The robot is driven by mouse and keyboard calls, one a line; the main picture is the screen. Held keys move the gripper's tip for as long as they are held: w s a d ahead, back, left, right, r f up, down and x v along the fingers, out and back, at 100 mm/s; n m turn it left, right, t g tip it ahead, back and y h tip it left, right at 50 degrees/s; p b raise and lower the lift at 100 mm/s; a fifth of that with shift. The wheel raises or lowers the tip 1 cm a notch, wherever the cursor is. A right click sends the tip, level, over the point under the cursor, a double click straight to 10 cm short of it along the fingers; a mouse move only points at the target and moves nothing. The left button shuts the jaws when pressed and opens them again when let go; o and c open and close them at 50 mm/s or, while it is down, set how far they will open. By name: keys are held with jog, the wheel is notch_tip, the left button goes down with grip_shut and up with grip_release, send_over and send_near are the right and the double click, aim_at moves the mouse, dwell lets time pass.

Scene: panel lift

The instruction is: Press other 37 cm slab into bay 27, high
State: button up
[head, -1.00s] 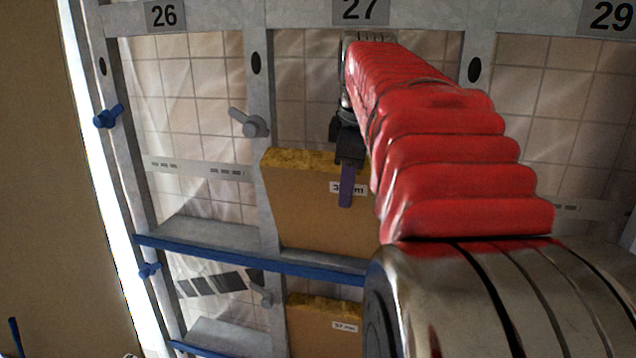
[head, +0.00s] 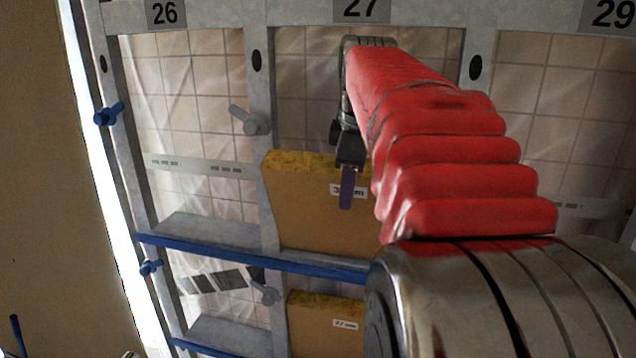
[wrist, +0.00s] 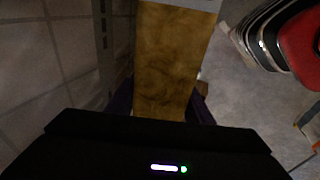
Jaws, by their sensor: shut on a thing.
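A tan slab (head: 315,215) with a yellow top edge and a partly covered white label stands upright in the upper part of bay 27 (head: 361,8). My gripper (head: 347,180) is shut on its top edge near the label. In the wrist view the slab's yellow edge (wrist: 172,60) runs between the purple fingers (wrist: 165,108). A tiled wall lies to its left there. The slab's right part is hidden behind my arm in the head view. A second slab (head: 325,330), labelled 37 cm, stands in the lower part of bay 27.
Bay 26 (head: 164,12), left, has no slab. Grey turn-latches (head: 250,120) sit on the post between bays 26 and 27. A blue rail (head: 250,261) crosses below the upper slab. Blue knobs (head: 108,114) stick out at the left post.

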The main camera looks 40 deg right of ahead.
jog(key=shift+f, duration=0.4)
jog(key=o, duration=1.7)
jog(key=shift+c, duration=0.2)
jog(key=shift+r, duration=0.1)
jog(key=v, duration=1.3)
jog(key=shift+r, duration=0.25)
jog(key=shift+s+a, duration=0.1)
jog(key=shift+a, duration=0.05)
jog(key=shift+c, duration=0.6)
